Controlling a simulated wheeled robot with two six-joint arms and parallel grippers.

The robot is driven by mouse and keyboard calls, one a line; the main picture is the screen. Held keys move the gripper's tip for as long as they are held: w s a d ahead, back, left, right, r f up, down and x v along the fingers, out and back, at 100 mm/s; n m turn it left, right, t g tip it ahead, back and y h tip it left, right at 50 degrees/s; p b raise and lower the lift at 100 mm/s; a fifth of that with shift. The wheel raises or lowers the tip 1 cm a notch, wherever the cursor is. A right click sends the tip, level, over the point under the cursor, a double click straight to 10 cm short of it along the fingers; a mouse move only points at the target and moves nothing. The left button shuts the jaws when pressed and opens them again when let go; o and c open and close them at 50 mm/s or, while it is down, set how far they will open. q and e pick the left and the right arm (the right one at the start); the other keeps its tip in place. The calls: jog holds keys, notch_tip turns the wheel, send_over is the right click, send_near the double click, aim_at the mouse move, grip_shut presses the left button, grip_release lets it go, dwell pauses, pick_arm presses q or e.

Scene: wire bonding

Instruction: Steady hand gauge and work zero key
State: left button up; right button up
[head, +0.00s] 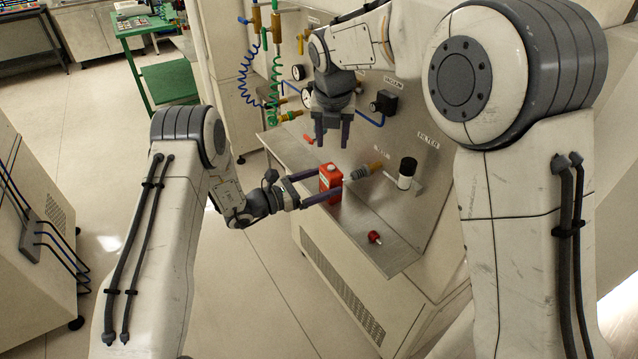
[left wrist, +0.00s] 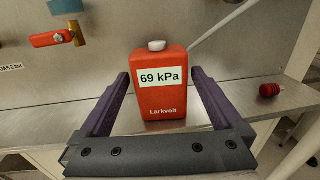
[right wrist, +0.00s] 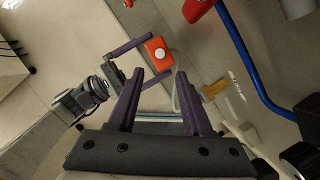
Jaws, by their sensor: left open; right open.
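The red hand gauge (head: 330,178) stands upright on the steel bench. In the left wrist view the gauge (left wrist: 161,101) faces me with a label reading 69 kPa and a white round cap (left wrist: 157,45) on top. My left gripper (head: 326,188) is open, with one finger on each side of the gauge and gaps visible in the left wrist view. My right gripper (head: 333,140) is open and empty, pointing down above the bench, higher than the gauge. In the right wrist view the gauge (right wrist: 158,53) lies beyond the right fingertips, its white cap visible.
A small red knob-like part (head: 374,237) lies on the steel bench (head: 372,258) at its front right. A black-and-white filter (head: 406,173), a grey-and-brass fitting (head: 361,173) and a black vacuum unit (head: 384,102) project from the panel. Blue and green coiled hoses (head: 276,85) hang at left.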

pick_arm(q)
jog(key=shift+c, duration=0.3)
jog(key=c, duration=1.3)
pick_arm(e)
jog(key=shift+c, duration=0.9)
grip_shut()
